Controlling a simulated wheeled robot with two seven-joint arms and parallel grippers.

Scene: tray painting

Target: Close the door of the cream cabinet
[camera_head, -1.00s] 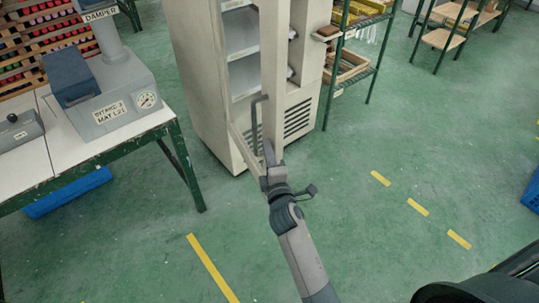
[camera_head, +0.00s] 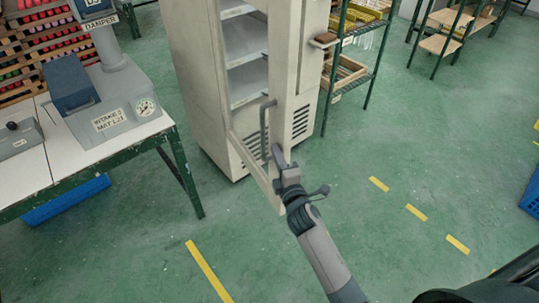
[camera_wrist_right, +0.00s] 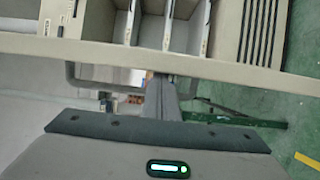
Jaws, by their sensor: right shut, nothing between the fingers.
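The cream cabinet (camera_head: 206,100) stands at the top middle of the head view. Its framed door (camera_head: 285,60) is part open, its upright free edge standing out from the front and its bottom rail slanting toward me. Inner shelves show to the left of that edge. A grey bar handle (camera_head: 264,130) is on the door, and the handle (camera_wrist_right: 72,75) also shows in the wrist view. My right gripper (camera_head: 276,150) is shut and empty, close beside the handle's lower end; its fingers (camera_wrist_right: 161,92) overlap the door edge. I cannot tell if they touch it. My left gripper is out of view.
A white-topped table (camera_head: 150,132) with a grey machine (camera_head: 105,105) stands at the left, a blue bin (camera_head: 65,200) under it. A green rack (camera_head: 375,60) stands right of the cabinet. The green floor in front is clear, with yellow tape marks.

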